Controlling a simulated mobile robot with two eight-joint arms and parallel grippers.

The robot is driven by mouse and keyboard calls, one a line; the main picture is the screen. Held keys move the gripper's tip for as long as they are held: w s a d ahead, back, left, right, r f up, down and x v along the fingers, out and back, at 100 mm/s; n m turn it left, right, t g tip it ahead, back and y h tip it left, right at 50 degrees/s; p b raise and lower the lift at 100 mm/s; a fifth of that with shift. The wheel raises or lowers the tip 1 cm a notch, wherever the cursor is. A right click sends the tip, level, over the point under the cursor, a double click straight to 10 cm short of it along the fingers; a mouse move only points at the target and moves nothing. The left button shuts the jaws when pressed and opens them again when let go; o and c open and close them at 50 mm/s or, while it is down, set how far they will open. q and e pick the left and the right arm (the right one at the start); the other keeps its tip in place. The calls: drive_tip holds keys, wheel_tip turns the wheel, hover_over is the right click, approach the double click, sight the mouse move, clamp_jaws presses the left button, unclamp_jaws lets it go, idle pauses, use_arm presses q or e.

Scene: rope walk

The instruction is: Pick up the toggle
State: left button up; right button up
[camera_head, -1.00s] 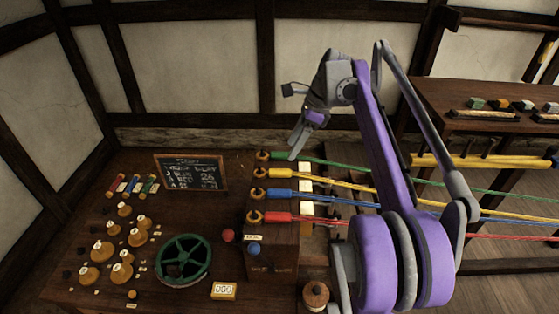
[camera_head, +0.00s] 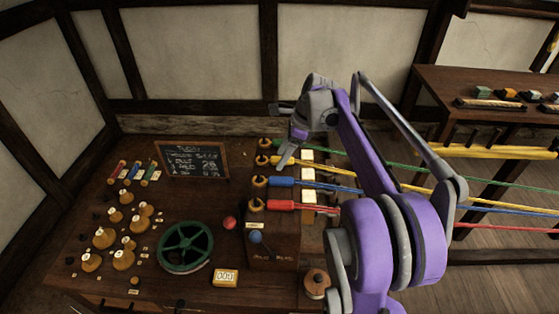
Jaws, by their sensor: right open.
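I cannot tell for sure which thing is the toggle. Pale rod-like pieces, one of them here (camera_head: 489,103), lie on the dark side table at the right. My right gripper (camera_head: 289,152) is open and seems empty. It points down above the far end of the rope block, near the green (camera_head: 293,144) and yellow (camera_head: 285,161) rope ends. A blue (camera_head: 281,181) and a red (camera_head: 281,205) rope end lie nearer. My right arm hides part of the ropes. My left gripper is out of view.
The bench holds a green handwheel (camera_head: 186,247), a chalkboard (camera_head: 191,160), several wooden weights (camera_head: 104,238), a yellow counter (camera_head: 225,278), a red ball knob (camera_head: 229,222) and a blue one (camera_head: 256,237). A wooden spool (camera_head: 316,283) stands at the front. Taut ropes run right.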

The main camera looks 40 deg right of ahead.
drive_tip(key=shift+f, duration=0.15)
clamp_jaws()
idle(0.4)
wheel_tip(320, 180, up, 10)
drive_tip(key=shift+p, duration=0.35)
drive_tip(key=shift+w, duration=0.1)
idle(0.4)
